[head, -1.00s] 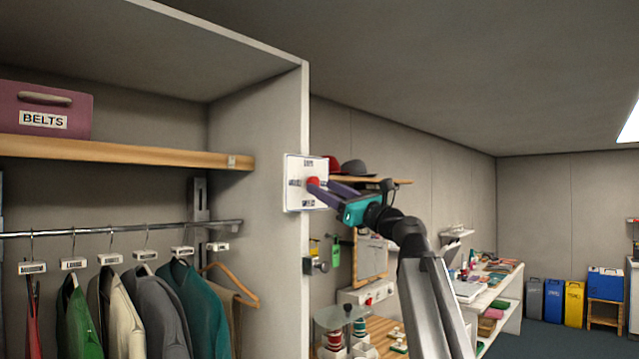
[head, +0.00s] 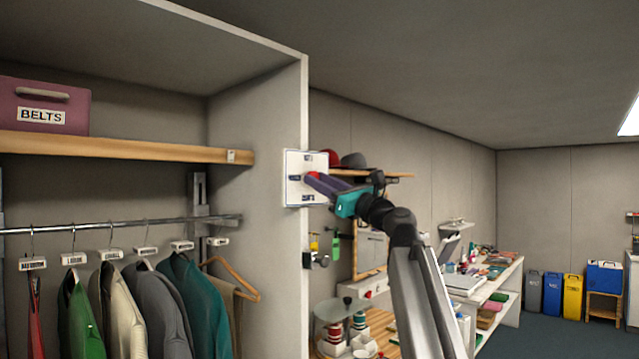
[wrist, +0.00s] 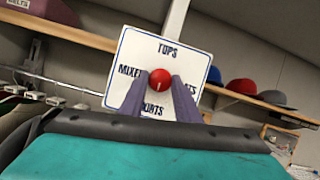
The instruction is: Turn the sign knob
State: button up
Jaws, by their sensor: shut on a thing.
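A white sign plate (head: 294,190) with a dark border is mounted at the front edge of the closet's side wall. In the wrist view the plate (wrist: 138,47) looks tilted and reads "TOPS" at the top and "MIXED" at the left. The right and bottom labels are partly hidden. A round red knob (wrist: 160,77) with a small pale mark sits at its middle. My gripper (wrist: 160,89) has its two purple fingers on either side of the knob, shut on it. In the head view my gripper (head: 315,179) hides most of the knob.
Clothes on hangers (head: 110,300) and a "BELTS" box (head: 40,105) are left of the sign. A shelf with caps (head: 355,161) is close behind my gripper. A hook fixture (head: 317,260) sticks out below the sign.

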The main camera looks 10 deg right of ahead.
jog(key=shift+f+n+b, duration=0.1)
jog(key=shift+n+b, duration=0.5)
jog(key=shift+b, duration=0.05)
jog(key=n+g+y+b, duration=0.1)
jog(key=n+g, duration=0.1)
jog(key=n, duration=0.3)
jog(key=n+g+y+b, duration=0.1)
jog(key=n+g, duration=0.1)
jog(key=n, duration=0.3)
jog(key=r+n+g+y+b, duration=0.1)
jog(key=n+g, duration=0.1)
jog(key=n, duration=0.3)
jog(key=shift+w+d+g+b, duration=0.25)
jog(key=shift+d+g+b, duration=0.05)
jog(key=shift+b, duration=0.1)
jog(key=n+h+p, duration=0.2)
jog(key=n, duration=0.4)
jog(key=n+h+p, duration=0.2)
jog(key=n+h, duration=0.1)
jog(key=n, duration=0.4)
jog(key=n+h+p, duration=0.2)
jog(key=n+h, duration=0.1)
jog(key=n, duration=0.3)
jog(key=shift+s+a+r+n, duration=0.3)
jog(key=shift+a, duration=0.05)
jog(key=shift+h, duration=0.3)
